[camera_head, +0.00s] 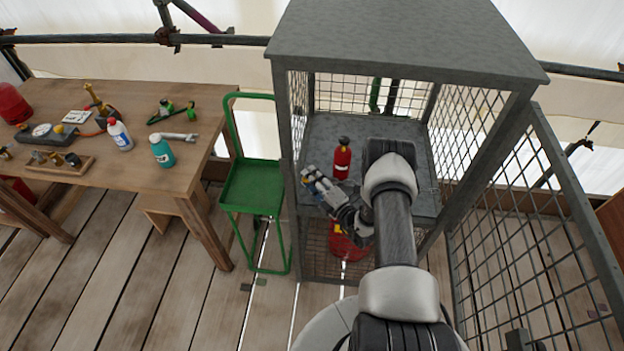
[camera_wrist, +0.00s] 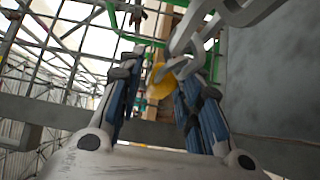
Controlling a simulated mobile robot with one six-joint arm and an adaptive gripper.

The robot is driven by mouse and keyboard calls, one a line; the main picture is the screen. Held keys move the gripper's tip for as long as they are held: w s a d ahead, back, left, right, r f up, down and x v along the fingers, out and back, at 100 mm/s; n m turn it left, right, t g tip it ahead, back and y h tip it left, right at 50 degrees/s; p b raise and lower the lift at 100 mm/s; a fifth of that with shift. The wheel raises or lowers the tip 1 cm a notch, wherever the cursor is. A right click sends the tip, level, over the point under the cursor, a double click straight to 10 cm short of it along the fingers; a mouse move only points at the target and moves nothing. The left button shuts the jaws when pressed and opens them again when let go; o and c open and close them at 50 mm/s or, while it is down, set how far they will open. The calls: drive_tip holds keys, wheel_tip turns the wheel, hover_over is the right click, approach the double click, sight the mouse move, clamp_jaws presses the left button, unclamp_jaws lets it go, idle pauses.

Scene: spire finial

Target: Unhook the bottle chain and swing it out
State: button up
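The bottle chain (camera_wrist: 185,65) shows as large grey links at the top right of the wrist view, and they partly cover my right finger. A yellow disc (camera_wrist: 160,82) sits between my fingers in that view; I cannot tell whether it is fixed to the chain. My gripper (camera_head: 312,178) is at the cage's open front, left of a small red bottle (camera_head: 342,160) on the shelf. In the wrist view my gripper (camera_wrist: 160,75) has its fingers apart, and no clear grip on the chain shows. The chain's hook is not clear. A larger red bottle (camera_head: 346,243) stands below the shelf, partly behind my arm.
The grey mesh cage (camera_head: 400,40) surrounds the shelf, and its mesh door (camera_head: 530,230) stands open at the right. A green trolley (camera_head: 255,187) stands close to the cage's left. A wooden bench (camera_head: 135,175) with bottles and tools is further left.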

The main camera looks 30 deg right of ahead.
clamp_jaws()
idle(0.3)
